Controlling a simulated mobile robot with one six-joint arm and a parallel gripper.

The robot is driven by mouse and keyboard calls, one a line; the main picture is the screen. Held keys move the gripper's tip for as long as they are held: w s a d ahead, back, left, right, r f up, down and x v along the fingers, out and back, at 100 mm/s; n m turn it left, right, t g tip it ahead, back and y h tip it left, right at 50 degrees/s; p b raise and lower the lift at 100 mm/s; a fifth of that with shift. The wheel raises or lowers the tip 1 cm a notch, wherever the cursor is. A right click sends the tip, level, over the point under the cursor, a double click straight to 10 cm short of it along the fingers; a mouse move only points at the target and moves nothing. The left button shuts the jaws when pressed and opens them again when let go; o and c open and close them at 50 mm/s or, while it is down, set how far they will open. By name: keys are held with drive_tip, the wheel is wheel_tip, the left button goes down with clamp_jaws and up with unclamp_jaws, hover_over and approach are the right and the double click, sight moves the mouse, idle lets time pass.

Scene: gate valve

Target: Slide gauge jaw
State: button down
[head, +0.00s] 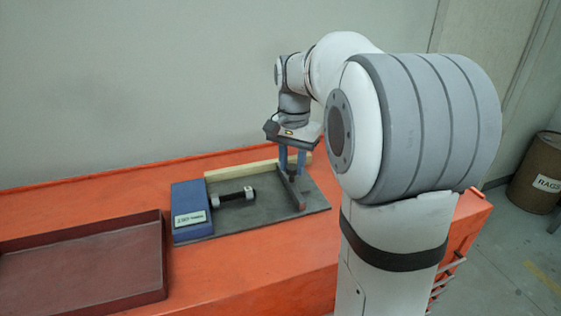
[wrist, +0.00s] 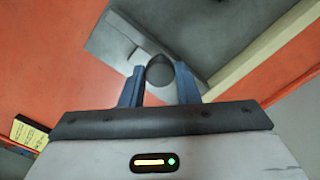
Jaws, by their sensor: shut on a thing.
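The gauge jaw (head: 292,192) is a dark upright bar on the right part of a grey base plate (head: 262,215). A blue block (head: 188,203) with a white label forms the plate's left end. A black rod-like piece with pale metal ends (head: 234,197) lies on the plate between block and jaw. My gripper (head: 292,163) is above the jaw, pointing down. In the wrist view, its blue fingers (wrist: 159,72) are shut on a dark round knob (wrist: 159,70). The knob appears to belong to the jaw; its lower part is hidden.
A cream rail (head: 250,168) runs along the plate's back edge and also shows in the wrist view (wrist: 262,50). A reddish-brown tray (head: 80,268) stands left on the orange bench (head: 265,285). A brown RAGS barrel (head: 538,170) stands on the floor at right.

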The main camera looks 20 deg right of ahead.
sight(294, 166)
drive_tip(key=shift+d, duration=0.2)
drive_tip(key=c, duration=1.2)
unclamp_jaws()
drive_tip(key=shift+d, duration=0.15)
drive_tip(key=shift+c, duration=0.2)
drive_tip(key=shift+o, duration=0.7)
drive_tip(key=shift+r, duration=0.1)
wheel_tip(294, 166, up, 8)
drive_tip(key=shift+f+p, duration=0.2)
drive_tip(key=shift+p, duration=0.15)
